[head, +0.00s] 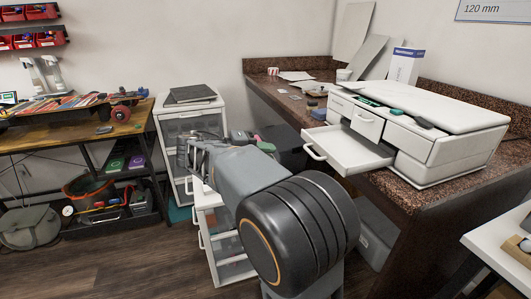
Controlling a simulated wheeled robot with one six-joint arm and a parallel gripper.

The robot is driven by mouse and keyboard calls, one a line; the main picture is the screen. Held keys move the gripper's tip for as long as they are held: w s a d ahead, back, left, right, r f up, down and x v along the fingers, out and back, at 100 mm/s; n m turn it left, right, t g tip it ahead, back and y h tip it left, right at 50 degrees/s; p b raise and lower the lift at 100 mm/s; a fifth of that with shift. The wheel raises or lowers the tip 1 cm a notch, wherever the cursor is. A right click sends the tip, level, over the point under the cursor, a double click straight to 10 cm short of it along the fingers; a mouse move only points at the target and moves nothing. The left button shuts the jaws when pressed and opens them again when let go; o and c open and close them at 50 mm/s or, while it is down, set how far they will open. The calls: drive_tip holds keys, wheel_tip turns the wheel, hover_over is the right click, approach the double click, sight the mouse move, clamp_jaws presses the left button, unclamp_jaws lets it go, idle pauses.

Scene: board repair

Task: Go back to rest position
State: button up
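My arm reaches forward from the bottom centre of the head view, its large dark joint nearest the camera. The far end of the arm, where my gripper (196,156) seems to be, is small and partly hidden behind my own grey link. It is in front of the white drawer tower (174,126). I cannot make out whether its fingers are open or shut, or whether anything is between them.
A granite-topped counter (415,194) on the right bears a white drawer unit (430,135) with an open drawer (345,151). A white drawer cart (228,258) stands behind my arm. A wooden bench (70,122) with a skateboard (60,106) is left. Floor (130,265) at lower left is clear.

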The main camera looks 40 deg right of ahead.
idle(0.3)
drive_tip(key=s+a+r+n+t+y+p, duration=0.2)
drive_tip(key=s+a+r+t+y+p, duration=0.2)
drive_tip(key=p, duration=1)
drive_tip(key=s+a+r+n+t+y+p, duration=0.1)
drive_tip(key=s+a+r+t+y+p, duration=0.3)
drive_tip(key=a+y+p, duration=0.7)
wheel_tip(320, 180, up, 2)
drive_tip(key=s+a+p, duration=0.1)
drive_tip(key=a+p, duration=0.1)
drive_tip(key=shift+a+r+n+p, duration=0.2)
drive_tip(key=shift+n+p, duration=0.15)
drive_tip(key=shift+n, duration=0.05)
